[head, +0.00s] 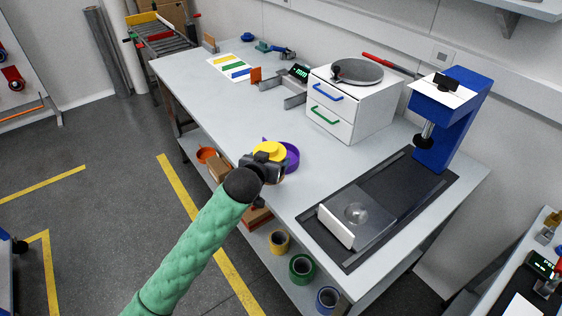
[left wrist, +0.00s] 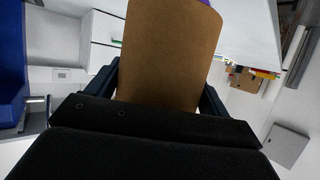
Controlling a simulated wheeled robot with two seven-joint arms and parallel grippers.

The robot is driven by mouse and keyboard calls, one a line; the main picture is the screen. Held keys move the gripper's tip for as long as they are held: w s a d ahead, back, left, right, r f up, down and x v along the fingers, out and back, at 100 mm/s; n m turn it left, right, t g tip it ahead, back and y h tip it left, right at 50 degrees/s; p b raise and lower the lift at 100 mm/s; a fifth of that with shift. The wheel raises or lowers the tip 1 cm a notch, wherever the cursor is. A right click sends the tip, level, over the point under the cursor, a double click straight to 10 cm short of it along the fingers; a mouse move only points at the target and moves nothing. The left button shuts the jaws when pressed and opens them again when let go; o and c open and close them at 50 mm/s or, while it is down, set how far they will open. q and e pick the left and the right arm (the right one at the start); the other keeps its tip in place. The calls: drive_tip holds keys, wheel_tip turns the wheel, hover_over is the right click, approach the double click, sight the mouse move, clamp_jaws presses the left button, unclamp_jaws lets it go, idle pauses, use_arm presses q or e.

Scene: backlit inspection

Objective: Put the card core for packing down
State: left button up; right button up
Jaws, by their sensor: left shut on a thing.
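The card core (left wrist: 168,55) is a plain brown card tube and fills the middle of the left wrist view, between my two fingers. My left gripper (left wrist: 160,90) is shut on it. In the head view my left gripper (head: 264,167) is over the near edge of the grey bench (head: 225,110), beside a purple ring (head: 291,157) and a yellow round piece (head: 269,151). The core is hidden behind the gripper there, and I cannot tell its height above the bench. My right gripper is not in view.
A white drawer unit (head: 372,107) with a round grey top stands at the back. Coloured rolls (head: 301,268) sit on the lower shelf. The bench middle is clear.

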use_arm(q)
drive_tip(key=w+d+r+m+g+h, duration=0.1)
drive_tip(key=w+d+r+m+h, duration=0.25)
drive_tip(key=d, duration=0.65)
drive_tip(key=shift+n+y, duration=0.35)
drive_tip(key=shift+n, duration=0.1)
drive_tip(key=w+a+f+p, duration=0.2)
drive_tip(key=w+f, duration=0.1)
drive_tip(key=w+a+f+p, duration=0.2)
drive_tip(key=w+f, duration=0.1)
drive_tip(key=w+a+f+p, duration=0.2)
drive_tip(key=w+a+f, duration=0.1)
drive_tip(key=shift+p, duration=0.4)
drive_tip(key=shift+f, duration=0.1)
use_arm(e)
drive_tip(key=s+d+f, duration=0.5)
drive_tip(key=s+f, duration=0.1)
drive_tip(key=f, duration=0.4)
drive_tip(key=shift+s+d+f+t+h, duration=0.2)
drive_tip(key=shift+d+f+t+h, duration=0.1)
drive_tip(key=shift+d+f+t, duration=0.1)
use_arm(q)
drive_tip(key=shift+f, duration=0.2)
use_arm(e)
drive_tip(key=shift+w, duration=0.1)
use_arm(q)
drive_tip(key=o, duration=1)
drive_tip(key=shift+o, duration=0.3)
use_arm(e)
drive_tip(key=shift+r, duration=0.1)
